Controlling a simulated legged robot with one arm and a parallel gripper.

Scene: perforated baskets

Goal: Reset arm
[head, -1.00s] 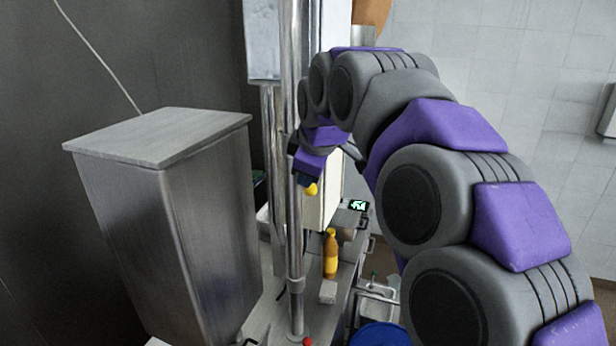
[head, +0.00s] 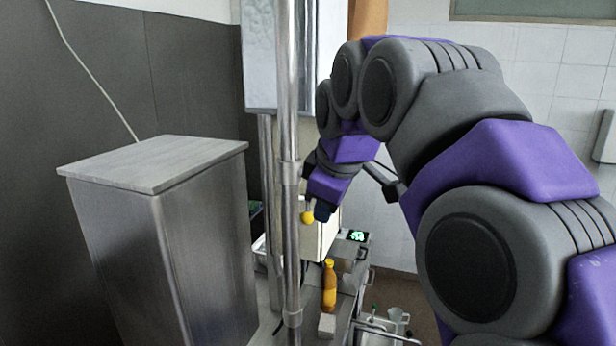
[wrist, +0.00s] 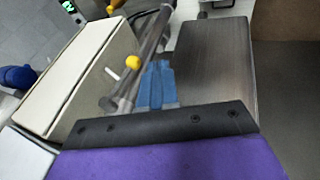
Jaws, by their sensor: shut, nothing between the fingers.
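My gripper (head: 322,212) shows in the head view at the end of my purple and grey arm, pointing down beside a vertical metal pole. In the wrist view its blue fingers (wrist: 157,84) are together with nothing between them. A yellow ball (head: 307,217) appears right beside the fingertips in the head view. The same yellow ball (wrist: 133,62) lies left of the fingers in the wrist view; I cannot tell whether they touch.
A steel cabinet (head: 170,240) stands at left. The metal pole (head: 290,180) rises close to my gripper. A cream box (head: 316,240), an orange bottle (head: 329,287) and a green-lit display (head: 356,236) are behind and below. A tiled wall (head: 540,80) stands at right.

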